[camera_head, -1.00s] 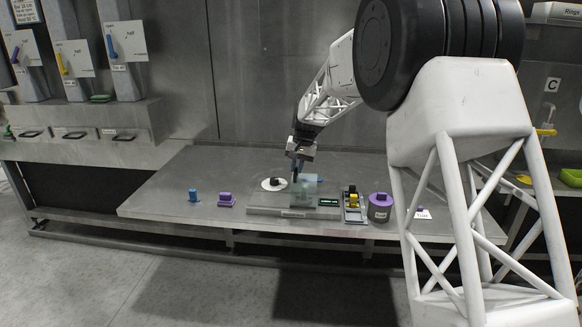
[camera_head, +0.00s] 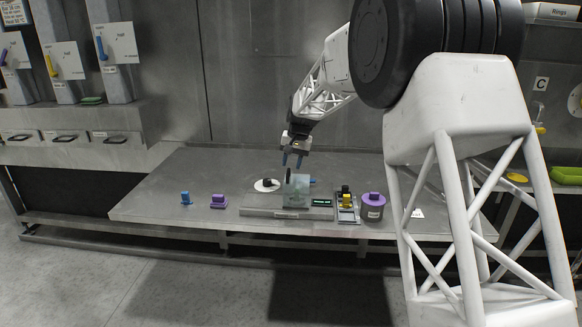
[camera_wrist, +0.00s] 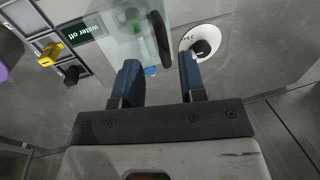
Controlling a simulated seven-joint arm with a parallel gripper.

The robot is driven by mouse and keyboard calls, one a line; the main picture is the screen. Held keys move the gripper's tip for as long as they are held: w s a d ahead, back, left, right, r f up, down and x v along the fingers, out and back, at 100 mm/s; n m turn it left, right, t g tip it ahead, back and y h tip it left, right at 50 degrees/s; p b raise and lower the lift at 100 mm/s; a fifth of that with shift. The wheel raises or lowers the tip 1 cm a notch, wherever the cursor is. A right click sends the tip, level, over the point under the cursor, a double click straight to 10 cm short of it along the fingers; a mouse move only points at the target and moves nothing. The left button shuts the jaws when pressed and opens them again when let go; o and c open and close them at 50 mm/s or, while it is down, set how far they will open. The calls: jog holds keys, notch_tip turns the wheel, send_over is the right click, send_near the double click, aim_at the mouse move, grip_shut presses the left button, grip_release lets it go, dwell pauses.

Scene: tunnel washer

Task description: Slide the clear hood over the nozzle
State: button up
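The clear hood (camera_head: 299,192) is a see-through box on a low grey plate (camera_head: 262,204). In the wrist view the gripper (camera_wrist: 160,68) is open beside the disc.
A "water off" display (camera_wrist: 83,31) and a switch tray (camera_head: 346,215) are beside the hood. A purple canister (camera_head: 373,206), a purple block (camera_head: 218,201) and a blue piece (camera_head: 186,198) stand along the bench front.

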aim_at(295, 180)
jog(key=shift+d+r, duration=0.2)
jog(key=shift+r, duration=0.7)
jog(key=shift+d+r, duration=0.2)
jog(key=shift+r, duration=0.7)
jog(key=shift+d+r, duration=0.2)
jog(key=shift+r, duration=0.7)
jog(key=s+d+r, duration=0.3)
jog(key=s+d, duration=0.2)
jog(key=s, duration=0.4)
jog(key=s+d+r+t+h, duration=0.1)
jog(key=s+d+r, duration=0.1)
jog(key=s+d, duration=0.55)
jog(key=s+d+r, duration=0.3)
jog(key=s+d, duration=0.1)
jog(key=s, duration=0.7)
jog(key=s+d+f, duration=0.3)
jog(key=s, duration=0.7)
jog(key=s+d+f+t+h, duration=0.1)
jog(key=s+d+f, duration=0.2)
jog(key=s, duration=0.7)
jog(key=s+d+f, duration=0.3)
jog(key=s, duration=0.8)
jog(key=shift+d+t, duration=0.2)
jog(key=shift+t, duration=0.1)
jog(key=shift+w, duration=0.1)
